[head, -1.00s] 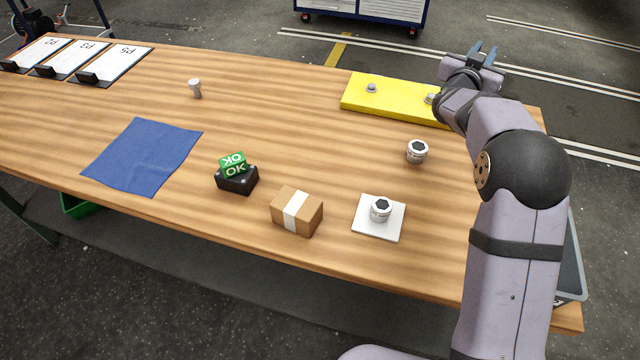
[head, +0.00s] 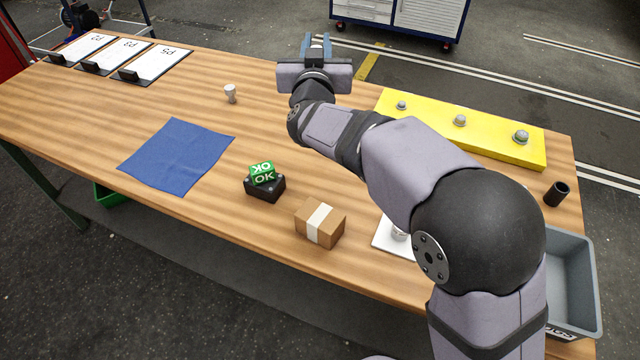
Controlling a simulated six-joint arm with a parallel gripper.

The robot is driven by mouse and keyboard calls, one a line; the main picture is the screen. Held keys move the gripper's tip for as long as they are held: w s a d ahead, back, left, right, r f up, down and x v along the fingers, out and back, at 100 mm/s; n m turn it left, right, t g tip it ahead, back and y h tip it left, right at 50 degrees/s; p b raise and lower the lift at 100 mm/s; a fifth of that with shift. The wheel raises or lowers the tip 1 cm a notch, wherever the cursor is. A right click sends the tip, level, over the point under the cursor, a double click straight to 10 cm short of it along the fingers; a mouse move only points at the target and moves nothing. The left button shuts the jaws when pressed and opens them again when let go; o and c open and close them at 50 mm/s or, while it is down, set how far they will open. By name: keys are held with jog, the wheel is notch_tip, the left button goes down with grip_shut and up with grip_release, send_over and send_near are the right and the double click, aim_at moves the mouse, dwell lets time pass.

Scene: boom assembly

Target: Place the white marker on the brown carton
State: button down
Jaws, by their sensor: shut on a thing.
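A small pale peg (head: 231,93), the only thing here that looks like the white marker, stands upright on the table left of my gripper. The brown carton (head: 320,224) sits near the table's front edge, with a pale strip across its top. My gripper (head: 317,42) is above the table's far edge, to the right of the peg and well apart from it and the carton. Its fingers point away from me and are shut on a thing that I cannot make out.
My arm crosses the table's right half and partly hides a white plate (head: 381,240). A black box (head: 265,188) with a green OK block (head: 262,173) stands left of the carton. A blue cloth (head: 176,155), yellow block (head: 490,144), black tube (head: 556,194) and grey bin (head: 570,290) surround.

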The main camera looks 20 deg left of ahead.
jog(key=s+a+f+n+g+y+p, duration=0.1)
jog(key=s+a, duration=0.2)
jog(key=s, duration=0.5)
jog(key=s+a+f+n+y, duration=0.1)
jog(key=s+a+y, duration=0.15)
jog(key=s, duration=0.55)
jog(key=d+f+m+t+h, duration=0.1)
jog(key=d+f+m+h, duration=0.1)
jog(key=d+h, duration=0.35)
jog(key=d+f+m+t+h, duration=0.1)
jog(key=d+f+m+h, duration=0.15)
jog(key=d, duration=0.55)
notch_tip(320, 180, down, 10)
jog(key=p, duration=0.1)
jog(key=shift+w+f+y, duration=0.15)
jog(key=shift+w+y, duration=0.2)
jog(key=shift+y, duration=0.1)
jog(key=shift+f, duration=0.1)
jog(key=shift+f, duration=0.15)
jog(key=c, duration=1.6)
grip_release()
